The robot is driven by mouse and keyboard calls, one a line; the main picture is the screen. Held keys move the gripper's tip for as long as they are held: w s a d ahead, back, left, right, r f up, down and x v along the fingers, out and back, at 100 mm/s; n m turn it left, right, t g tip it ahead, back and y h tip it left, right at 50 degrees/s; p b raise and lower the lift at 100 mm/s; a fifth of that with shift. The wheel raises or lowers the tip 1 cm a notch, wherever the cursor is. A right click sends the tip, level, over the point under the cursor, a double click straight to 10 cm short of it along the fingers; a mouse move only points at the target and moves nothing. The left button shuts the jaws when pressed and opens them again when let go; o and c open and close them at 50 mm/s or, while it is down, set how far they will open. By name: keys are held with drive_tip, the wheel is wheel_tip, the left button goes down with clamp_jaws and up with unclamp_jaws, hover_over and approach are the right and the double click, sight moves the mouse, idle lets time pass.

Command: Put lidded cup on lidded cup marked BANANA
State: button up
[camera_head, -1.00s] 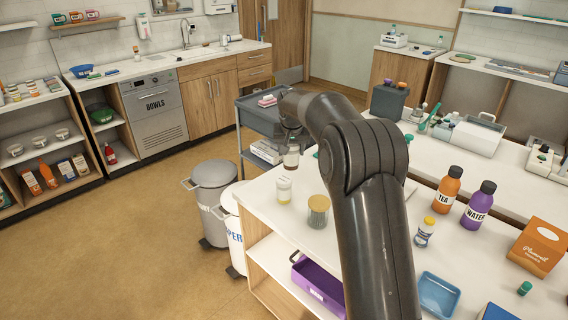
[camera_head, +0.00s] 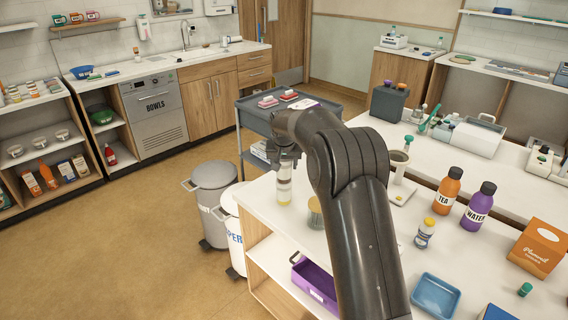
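A pale lidded cup (camera_head: 284,194) stands upright near the left edge of the white counter; its label is too small to read, so I cannot confirm BANANA. My gripper (camera_head: 285,158) is directly above it, pointing down and shut on another lidded cup (camera_head: 285,171), which is mostly hidden by the fingers and my arm. The held cup is upright and in line over the standing cup. I cannot tell whether the two touch or a small gap remains.
A jar with a tan lid (camera_head: 315,212) stands just right of the cups, partly behind my arm. The counter (camera_head: 262,196) ends close on the left, beside the bins (camera_head: 212,190). A grey cart (camera_head: 247,118) stands behind. Orange and purple bottles (camera_head: 480,203) are farther right.

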drive_tip(key=o, duration=0.4)
drive_tip(key=shift+c, duration=0.2)
drive_tip(key=v, duration=1.2)
drive_tip(key=shift+r, duration=0.2)
drive_tip(key=s+d+r, duration=0.3)
drive_tip(key=s, duration=0.5)
drive_tip(key=s+d+r, duration=0.3)
drive_tip(key=s+d, duration=0.1)
drive_tip(key=s, duration=0.4)
drive_tip(key=s+d+r, duration=0.3)
drive_tip(key=s, duration=0.5)
drive_tip(key=s+d+f, duration=0.1)
drive_tip(key=s+f, duration=0.1)
drive_tip(key=s, duration=0.5)
drive_tip(key=s+d+f, duration=0.2)
drive_tip(key=s+f, duration=0.1)
drive_tip(key=s, duration=0.5)
drive_tip(key=s+d+f+t, duration=0.1)
drive_tip(key=s+f, duration=0.1)
drive_tip(key=s, duration=0.5)
drive_tip(key=shift+s+d+f, duration=0.2)
drive_tip(key=shift+d+f, duration=0.1)
drive_tip(key=shift+d, duration=0.1)
